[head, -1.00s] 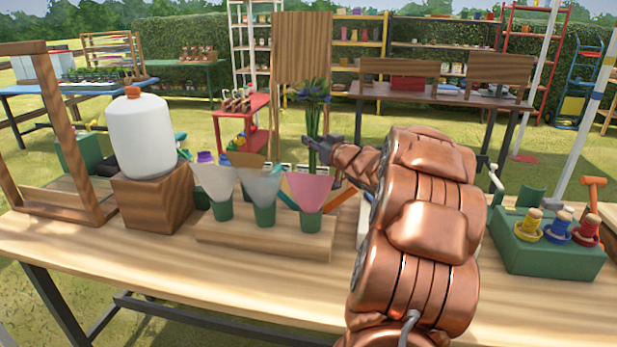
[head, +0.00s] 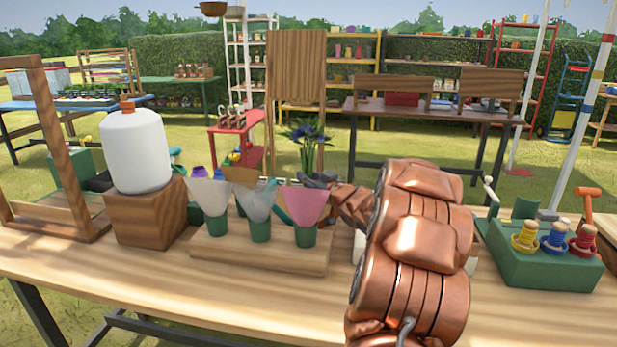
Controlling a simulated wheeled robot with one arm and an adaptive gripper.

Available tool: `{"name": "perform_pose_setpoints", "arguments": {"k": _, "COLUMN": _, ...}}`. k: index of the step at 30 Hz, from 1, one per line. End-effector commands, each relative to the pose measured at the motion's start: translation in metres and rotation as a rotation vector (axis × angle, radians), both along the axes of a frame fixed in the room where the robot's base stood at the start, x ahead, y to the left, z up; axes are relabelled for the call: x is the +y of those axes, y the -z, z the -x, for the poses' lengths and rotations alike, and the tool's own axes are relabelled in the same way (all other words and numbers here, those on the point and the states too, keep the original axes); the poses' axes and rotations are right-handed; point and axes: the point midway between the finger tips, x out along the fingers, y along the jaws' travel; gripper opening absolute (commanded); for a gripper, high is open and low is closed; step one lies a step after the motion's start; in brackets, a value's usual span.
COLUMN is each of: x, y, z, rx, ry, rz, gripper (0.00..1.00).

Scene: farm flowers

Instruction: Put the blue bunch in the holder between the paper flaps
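The blue bunch (head: 304,137), dark blue blooms on green leaves and stems, stands upright over the pink paper cone (head: 305,203). My gripper (head: 317,180) is around the stems from the right and appears shut on them; its fingertips are partly hidden. The lower stem ends are hidden by the pink paper, and I cannot tell whether they are between the flaps or behind them. The pink cone sits in a green cup (head: 305,238). Two more holders, with grey paper (head: 258,203) and white paper (head: 210,194), stand to its left on the wooden stand (head: 275,258).
A white jug (head: 136,150) on a wooden block stands to the left. A green box with thread spools (head: 540,265) is on the right. My arm covers the table centre right. The table front (head: 200,285) is clear.

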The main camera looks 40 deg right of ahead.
Motion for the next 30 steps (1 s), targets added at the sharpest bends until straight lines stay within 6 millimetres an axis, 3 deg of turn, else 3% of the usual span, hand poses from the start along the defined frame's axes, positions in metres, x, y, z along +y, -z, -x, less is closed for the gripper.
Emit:
{"name": "perform_pose_setpoints", "arguments": {"k": 6, "x": 0.000, "y": 0.000, "z": 0.000, "rx": 0.000, "ry": 0.000, "rz": 0.000, "gripper": 0.47}}
{"name": "perform_pose_setpoints", "arguments": {"k": 17, "x": 0.000, "y": -0.003, "z": 0.001, "rx": 0.000, "ry": 0.001, "rz": 0.001, "gripper": 0.48}}
{"name": "perform_pose_setpoints", "arguments": {"k": 30, "x": 0.009, "y": -0.002, "z": 0.057, "rx": 0.002, "ry": 0.004, "rz": 0.000, "gripper": 0.48}}
